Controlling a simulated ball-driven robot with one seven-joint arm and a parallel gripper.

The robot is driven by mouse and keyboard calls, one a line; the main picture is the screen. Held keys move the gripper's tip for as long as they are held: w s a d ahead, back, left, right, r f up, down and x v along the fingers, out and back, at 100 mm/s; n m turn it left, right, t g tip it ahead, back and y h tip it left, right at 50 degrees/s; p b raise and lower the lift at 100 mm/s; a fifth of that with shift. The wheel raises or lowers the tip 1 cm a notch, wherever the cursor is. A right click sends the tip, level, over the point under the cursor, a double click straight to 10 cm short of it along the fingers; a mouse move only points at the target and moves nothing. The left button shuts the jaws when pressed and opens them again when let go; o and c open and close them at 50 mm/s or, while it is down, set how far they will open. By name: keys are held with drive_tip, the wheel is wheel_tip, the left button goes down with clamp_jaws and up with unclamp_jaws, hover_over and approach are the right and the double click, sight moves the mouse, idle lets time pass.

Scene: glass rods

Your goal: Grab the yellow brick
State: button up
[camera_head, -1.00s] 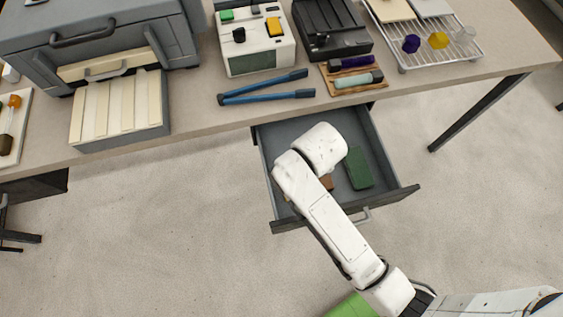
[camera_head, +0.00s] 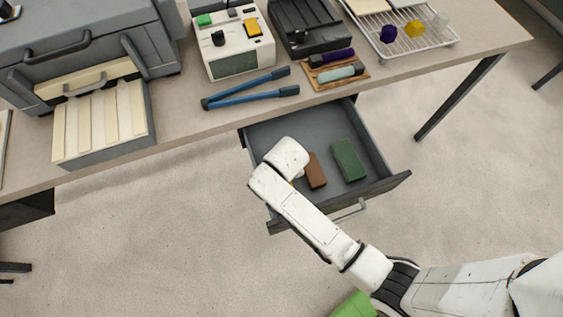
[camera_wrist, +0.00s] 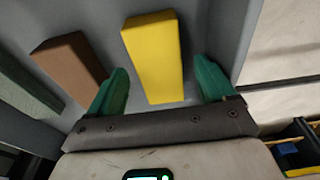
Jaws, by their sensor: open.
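The yellow brick (camera_wrist: 153,55) lies in the open drawer (camera_head: 310,119). In the wrist view it sits between the two green fingers of my gripper (camera_wrist: 161,85), which are spread apart. Its near end is close to the gripper's palm in the picture; I cannot tell how far above it the fingers are. A brown brick (camera_wrist: 70,66) lies to its left, and it also shows in the head view (camera_head: 315,171). In the head view my arm hides the gripper and nearly all of the yellow brick.
A green brick (camera_head: 348,160) lies on the right side of the drawer, with its edge in the wrist view (camera_wrist: 24,84). The drawer walls surround the bricks. Above is the table with blue-handled pliers (camera_head: 250,89) and a wire rack (camera_head: 405,40).

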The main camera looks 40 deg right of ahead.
drive_tip(key=shift+f, duration=0.75)
drive_tip(key=shift+c, duration=0.3)
drive_tip(key=c, duration=1.1)
drive_tip(key=shift+r, duration=0.1)
